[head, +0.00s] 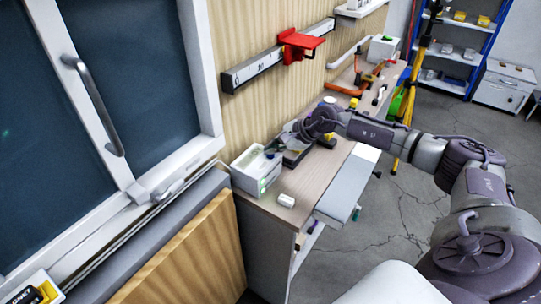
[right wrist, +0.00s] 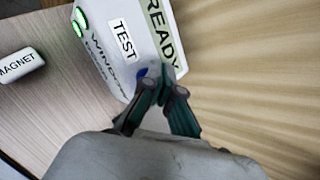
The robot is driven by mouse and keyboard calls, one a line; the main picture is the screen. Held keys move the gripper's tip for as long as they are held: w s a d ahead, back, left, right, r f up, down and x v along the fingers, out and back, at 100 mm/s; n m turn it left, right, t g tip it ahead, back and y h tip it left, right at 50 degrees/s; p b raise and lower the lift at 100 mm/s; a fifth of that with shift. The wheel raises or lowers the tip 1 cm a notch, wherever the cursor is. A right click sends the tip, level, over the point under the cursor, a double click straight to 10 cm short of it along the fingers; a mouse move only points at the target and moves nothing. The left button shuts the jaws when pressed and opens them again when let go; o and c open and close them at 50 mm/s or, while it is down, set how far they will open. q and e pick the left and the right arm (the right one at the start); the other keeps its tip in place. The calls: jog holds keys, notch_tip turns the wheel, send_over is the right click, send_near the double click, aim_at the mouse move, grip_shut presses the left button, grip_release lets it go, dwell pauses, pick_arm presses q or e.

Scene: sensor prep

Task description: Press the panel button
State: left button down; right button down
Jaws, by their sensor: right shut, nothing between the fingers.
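The white panel box (head: 246,171) stands on the bench at the wall, with a green light on its front. In the right wrist view the panel box (right wrist: 105,52) carries TEST and READY labels and two green lights. A blue button (right wrist: 142,72) on its face is partly hidden by my fingers. My right gripper (right wrist: 162,75) is shut and empty, its fingertips beside the blue button. I cannot tell whether they touch it. In the head view my right gripper (head: 273,149) is small and just behind the box. My left gripper is not in view.
A white block labelled MAGNET (right wrist: 20,65) lies on the bench near the box; it also shows in the head view (head: 286,200). A red holder (head: 300,43) hangs on the wall rail above. A window stands at left.

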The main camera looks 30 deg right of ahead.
aim_at(273, 156)
jog(key=shift+f, duration=0.25)
jog(key=shift+r, duration=0.1)
dwell(0.5)
jog(key=shift+r, duration=0.7)
jog(key=shift+r, duration=0.15)
jog(key=shift+r+p, duration=1.5)
jog(key=shift+r, duration=0.9)
